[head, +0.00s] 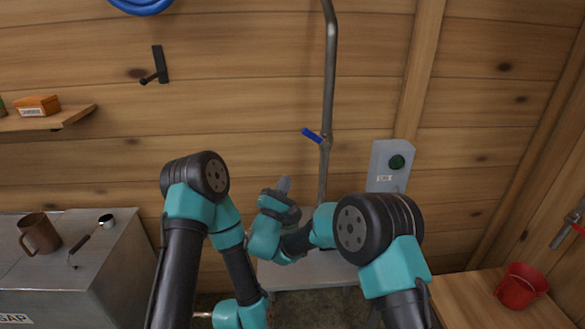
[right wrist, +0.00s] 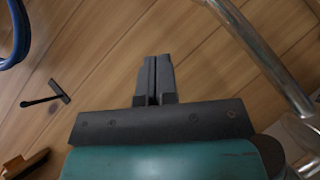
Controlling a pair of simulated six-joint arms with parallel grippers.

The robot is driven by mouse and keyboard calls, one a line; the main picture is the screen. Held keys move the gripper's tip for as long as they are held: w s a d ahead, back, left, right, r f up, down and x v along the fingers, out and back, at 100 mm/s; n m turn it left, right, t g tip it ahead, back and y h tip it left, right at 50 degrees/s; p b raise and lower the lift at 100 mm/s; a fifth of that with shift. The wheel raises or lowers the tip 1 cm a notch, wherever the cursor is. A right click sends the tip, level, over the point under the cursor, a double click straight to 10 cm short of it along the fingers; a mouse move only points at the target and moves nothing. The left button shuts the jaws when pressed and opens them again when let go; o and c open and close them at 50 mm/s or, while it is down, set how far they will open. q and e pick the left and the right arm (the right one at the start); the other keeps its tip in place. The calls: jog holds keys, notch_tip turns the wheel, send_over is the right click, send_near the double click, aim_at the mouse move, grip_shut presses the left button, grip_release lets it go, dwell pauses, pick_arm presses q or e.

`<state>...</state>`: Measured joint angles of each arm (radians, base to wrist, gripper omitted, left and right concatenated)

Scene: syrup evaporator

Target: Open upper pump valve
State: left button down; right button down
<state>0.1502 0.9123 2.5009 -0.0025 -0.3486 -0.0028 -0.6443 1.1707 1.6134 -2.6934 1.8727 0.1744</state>
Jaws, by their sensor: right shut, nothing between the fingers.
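The upper pump valve has a blue lever handle (head: 312,135) on the vertical grey pipe (head: 329,80) against the wooden wall. The lever sticks out to the upper left of the pipe, tilted across it. My right gripper (head: 284,184) is below and left of the lever in the head view, apart from it, pointing up. In the right wrist view the fingers (right wrist: 154,60) are together and empty, with the pipe (right wrist: 262,50) to their right. The lever does not show there. My left arm bends down at the left; its gripper is out of view.
A black wall hook (head: 160,65) and a shelf (head: 60,119) are at left. A mug (head: 38,235) and a red bucket (head: 521,286) stand at the sides.

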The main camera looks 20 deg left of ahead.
aim_at(317, 139)
jog(key=s+d+r+x, duration=0.1)
jog(key=d+x, duration=0.1)
jog(key=x, duration=1)
jog(key=shift+r, duration=0.35)
jog(key=shift+s+a, duration=0.15)
